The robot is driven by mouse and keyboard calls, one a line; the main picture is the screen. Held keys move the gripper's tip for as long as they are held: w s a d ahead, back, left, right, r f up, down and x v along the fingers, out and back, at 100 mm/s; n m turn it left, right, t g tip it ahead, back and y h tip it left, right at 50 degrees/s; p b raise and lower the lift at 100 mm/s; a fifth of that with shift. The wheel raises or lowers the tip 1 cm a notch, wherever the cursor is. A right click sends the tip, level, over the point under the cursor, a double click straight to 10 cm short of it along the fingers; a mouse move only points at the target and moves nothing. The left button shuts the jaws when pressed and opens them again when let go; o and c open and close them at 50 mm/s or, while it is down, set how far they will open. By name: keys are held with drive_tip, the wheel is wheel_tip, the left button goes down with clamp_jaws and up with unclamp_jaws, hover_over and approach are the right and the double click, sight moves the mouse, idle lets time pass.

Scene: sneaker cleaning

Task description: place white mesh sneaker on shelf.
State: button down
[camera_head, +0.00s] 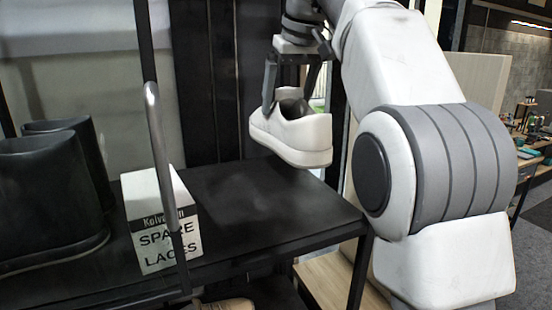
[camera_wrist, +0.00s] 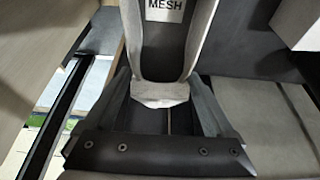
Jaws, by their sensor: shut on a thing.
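The white sneaker (camera_head: 294,133) hangs in my gripper (camera_head: 291,91) above the right part of the black shelf (camera_head: 280,195) in the head view. Its toe points right and slightly down. My gripper is shut on its heel end from above. A gap seems to show between the sole and the shelf top, but its height is hard to judge. In the wrist view the sneaker's opening (camera_wrist: 170,50) lies ahead of my gripper (camera_wrist: 165,105), with the word MESH on the insole. The toe is out of that view.
A white box marked SPARE LACES (camera_head: 160,220) stands on the shelf to the left. Black boots (camera_head: 45,190) stand beyond it at far left. A metal post (camera_head: 160,150) rises at the shelf's front. The shelf's right part is bare. A brown shoe (camera_head: 225,304) shows partly below.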

sight(295, 112)
drive_tip(key=shift+f+b, duration=0.4)
drive_tip(key=shift+f, duration=4)
unclamp_jaws()
drive_tip(key=shift+f, duration=0.1)
drive_tip(key=v, duration=0.7)
drive_tip(key=shift+s, duration=0.1)
drive_tip(key=shift+s+r, duration=0.1)
drive_tip(key=shift+r, duration=0.2)
drive_tip(key=shift+d, duration=0.1)
